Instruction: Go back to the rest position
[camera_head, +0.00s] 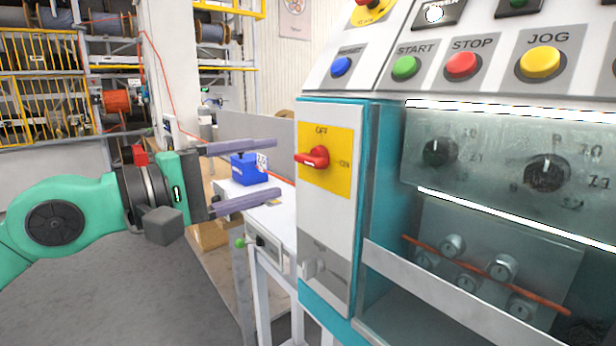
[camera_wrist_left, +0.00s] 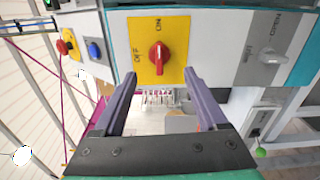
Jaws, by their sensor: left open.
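My left gripper (camera_head: 245,175) reaches in from the left in the head view, with its two purple-grey fingers apart and nothing between them. Its fingers also show in the left wrist view (camera_wrist_left: 160,95), pointing toward the machine panel. A red rotary switch (camera_head: 313,157) on a yellow plate (camera_head: 339,178) is just ahead of the fingertips. In the left wrist view the red switch (camera_wrist_left: 158,57) appears beyond and between the fingertips, with a visible gap. My right gripper is in neither view.
The white and teal machine (camera_head: 330,230) fills the right side, with green (camera_head: 406,68), red (camera_head: 462,66) and yellow (camera_head: 541,63) buttons. A blue box (camera_head: 246,169) sits on a white bench behind my gripper. Cable reel shelves (camera_head: 40,80) stand at back left. Grey floor (camera_head: 110,290) is open at lower left.

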